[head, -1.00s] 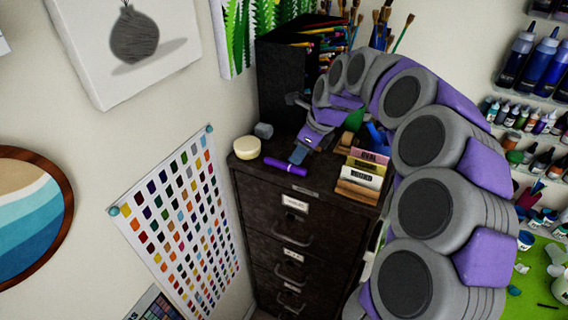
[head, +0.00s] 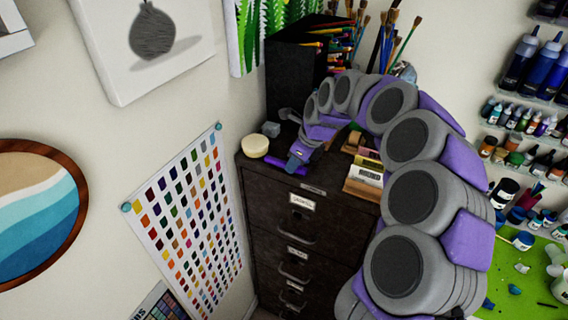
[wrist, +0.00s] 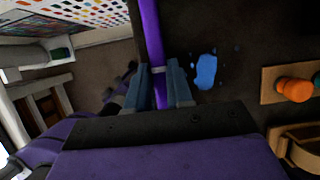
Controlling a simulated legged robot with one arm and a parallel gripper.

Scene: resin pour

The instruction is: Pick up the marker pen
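The marker pen (head: 274,172) is purple and lies on top of the dark cabinet, near its front edge. My gripper (head: 293,166) is down at the marker, covering part of it in the head view. In the wrist view, the marker (wrist: 152,35) runs lengthwise between the two blue-grey fingers of my gripper (wrist: 158,82). One finger is on each side of it and the fingers look open; whether they touch it is hard to see. The marker still appears to rest on the cabinet top.
The dark cabinet (head: 270,205) has a round cream tub (head: 255,145) and a small grey block (head: 271,129) to the left. Labelled wooden blocks (head: 367,176) stand to the right. A black holder (head: 292,85) with pencils is behind. The wall with a color chart (head: 185,220) is left.

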